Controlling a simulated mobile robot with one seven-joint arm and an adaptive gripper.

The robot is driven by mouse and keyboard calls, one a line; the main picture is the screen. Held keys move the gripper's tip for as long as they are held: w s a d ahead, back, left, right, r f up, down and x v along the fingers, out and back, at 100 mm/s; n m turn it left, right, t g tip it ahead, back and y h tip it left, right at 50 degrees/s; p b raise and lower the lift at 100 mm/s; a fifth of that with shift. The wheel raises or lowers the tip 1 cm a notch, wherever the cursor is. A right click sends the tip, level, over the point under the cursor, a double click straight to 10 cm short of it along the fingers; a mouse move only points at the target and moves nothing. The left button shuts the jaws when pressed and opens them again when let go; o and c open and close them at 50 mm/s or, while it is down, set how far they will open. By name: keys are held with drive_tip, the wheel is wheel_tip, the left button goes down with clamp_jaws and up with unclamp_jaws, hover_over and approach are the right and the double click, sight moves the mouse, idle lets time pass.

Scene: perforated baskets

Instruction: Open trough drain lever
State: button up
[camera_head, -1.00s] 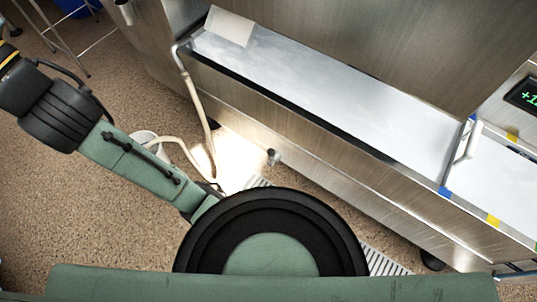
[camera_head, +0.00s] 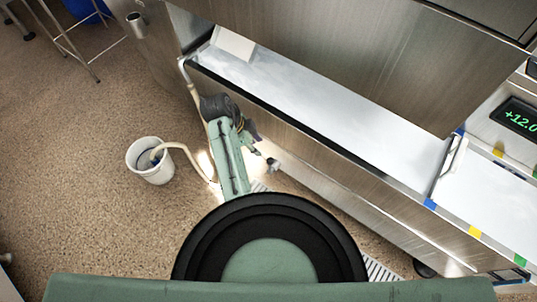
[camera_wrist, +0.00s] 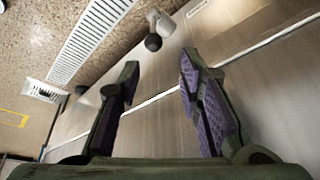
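The steel trough (camera_head: 300,85) runs diagonally across the head view. A small grey fitting with a dark end (camera_head: 272,164) sticks out low on its front. In the wrist view, a grey fitting (camera_wrist: 161,22) with a black knob (camera_wrist: 153,42) appears beyond the fingertips; it may be the drain lever, but I cannot be sure. My gripper (camera_wrist: 158,76) is open, its two purple-padded fingers apart with nothing between them. In the head view my gripper (camera_head: 252,138) is partly hidden by my arm, close to the trough front and just above-left of the fitting.
A beige hose (camera_head: 180,146) leads into a white bucket (camera_head: 150,160) on the floor left of my arm. A white handle (camera_head: 455,155) stands at the trough's right end. A floor grate (camera_head: 381,270) lies below the trough.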

sight(269, 160)
drive_tip(key=x, duration=0.7)
drive_tip(key=s+x, duration=0.1)
drive_tip(key=x, duration=0.3)
drive_tip(key=shift+d, duration=0.35)
drive_tip(key=shift+c, duration=0.4)
clamp_jaws()
